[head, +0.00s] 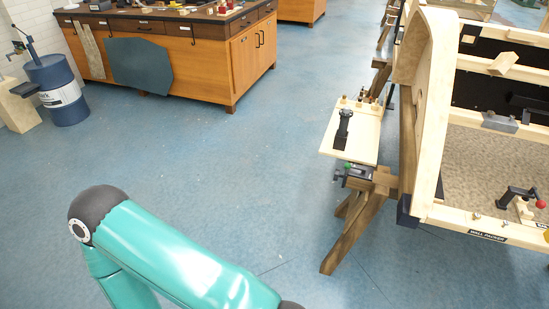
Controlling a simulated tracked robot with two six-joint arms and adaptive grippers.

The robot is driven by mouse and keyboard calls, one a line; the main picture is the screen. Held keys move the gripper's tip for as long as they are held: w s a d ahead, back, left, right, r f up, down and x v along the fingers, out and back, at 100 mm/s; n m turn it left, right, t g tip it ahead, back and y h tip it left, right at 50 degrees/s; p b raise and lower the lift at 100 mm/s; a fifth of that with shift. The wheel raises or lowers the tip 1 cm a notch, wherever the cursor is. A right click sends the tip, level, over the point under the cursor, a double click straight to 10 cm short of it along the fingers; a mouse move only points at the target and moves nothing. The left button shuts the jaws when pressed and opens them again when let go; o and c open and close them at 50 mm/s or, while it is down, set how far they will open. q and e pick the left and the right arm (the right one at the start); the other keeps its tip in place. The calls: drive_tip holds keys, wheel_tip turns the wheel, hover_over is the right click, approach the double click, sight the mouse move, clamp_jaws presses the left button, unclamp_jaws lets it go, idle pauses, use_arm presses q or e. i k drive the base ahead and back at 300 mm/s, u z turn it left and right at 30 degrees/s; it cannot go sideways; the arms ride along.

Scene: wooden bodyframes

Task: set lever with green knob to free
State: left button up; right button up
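A small dark fitting with a green part (357,172) sits under the near end of a pale board, at the top of a wooden trestle. It is too small to tell whether the green part is the knob of a lever, or how it is set. A dark lever with a red knob (541,204) stands on the near rail of the wooden bodyframe at the right. A bit of yellow shows at the right edge, cut off. My teal left arm fills the lower left. Neither of my grippers is in view.
The wooden bodyframe (411,140) fills the right side, and its trestle leg (345,240) reaches the floor. The pale board (366,137) carries a dark tool and several small pegs. A workbench (195,65) and a blue drum (58,90) stand at the back left. The middle floor is clear.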

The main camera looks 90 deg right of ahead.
sight(348, 166)
drive_tip(key=u, duration=0.65)
drive_tip(key=i, duration=0.2)
drive_tip(key=z, duration=2.85)
drive_tip(key=i, duration=0.2)
drive_tip(key=z, duration=1.8)
drive_tip(key=k, duration=0.6)
drive_tip(key=z, duration=0.3)
drive_tip(key=i, duration=2.05)
drive_tip(key=u, duration=0.4)
